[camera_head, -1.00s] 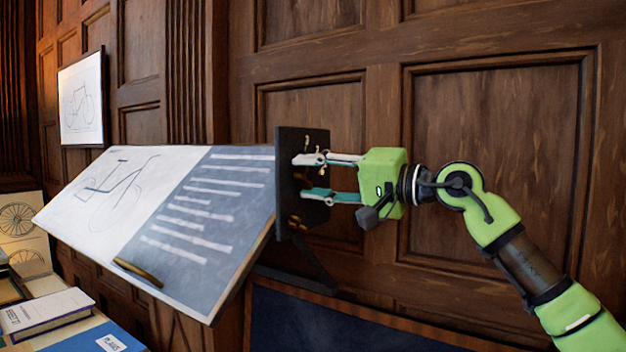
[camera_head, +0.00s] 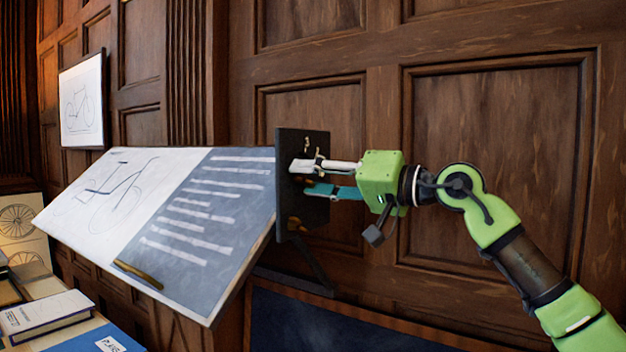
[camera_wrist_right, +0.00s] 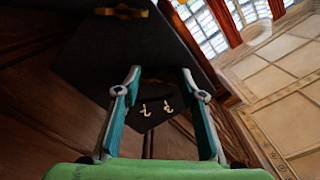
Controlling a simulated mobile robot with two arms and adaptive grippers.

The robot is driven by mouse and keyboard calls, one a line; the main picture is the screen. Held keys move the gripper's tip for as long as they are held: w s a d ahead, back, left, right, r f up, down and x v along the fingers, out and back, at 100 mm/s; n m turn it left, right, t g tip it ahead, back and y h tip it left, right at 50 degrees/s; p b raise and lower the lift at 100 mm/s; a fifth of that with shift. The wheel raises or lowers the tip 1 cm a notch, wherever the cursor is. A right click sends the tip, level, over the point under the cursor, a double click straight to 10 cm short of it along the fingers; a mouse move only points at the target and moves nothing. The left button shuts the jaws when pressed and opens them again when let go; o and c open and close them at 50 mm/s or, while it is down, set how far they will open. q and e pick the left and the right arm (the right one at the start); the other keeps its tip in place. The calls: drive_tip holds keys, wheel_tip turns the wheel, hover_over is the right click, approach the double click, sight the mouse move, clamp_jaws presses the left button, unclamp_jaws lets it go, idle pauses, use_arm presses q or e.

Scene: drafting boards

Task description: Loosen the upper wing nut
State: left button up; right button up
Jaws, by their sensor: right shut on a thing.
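A dark upright plate (camera_head: 285,210) stands at the right edge of the tilted drafting board (camera_head: 210,215). My right gripper (camera_head: 308,178) reaches it from the right, one finger above the other. It is shut on the upper wing nut, which is mostly hidden between the fingertips. A brass lower wing nut (camera_head: 296,223) sits further down the plate. In the right wrist view, the fingertips (camera_wrist_right: 160,76) frame a dim patch of the plate, and the lower wing nut (camera_wrist_right: 122,12) shows at the top. My left gripper is not in view.
Gold marks (camera_head: 307,143) show near the plate's top; they look like digits in the wrist view (camera_wrist_right: 155,107). Wood panelling (camera_head: 490,150) stands behind my arm. A book (camera_head: 45,312) lies at lower left. A brass bar (camera_head: 138,274) lies on the board's lower edge.

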drive_tip(key=shift+f, duration=0.15)
drive_tip(key=o, duration=1.1)
drive_tip(key=shift+s+d, duration=0.2)
drive_tip(key=shift+d, duration=0.1)
drive_tip(key=v, duration=1.1)
drive_tip(key=shift+s, duration=0.1)
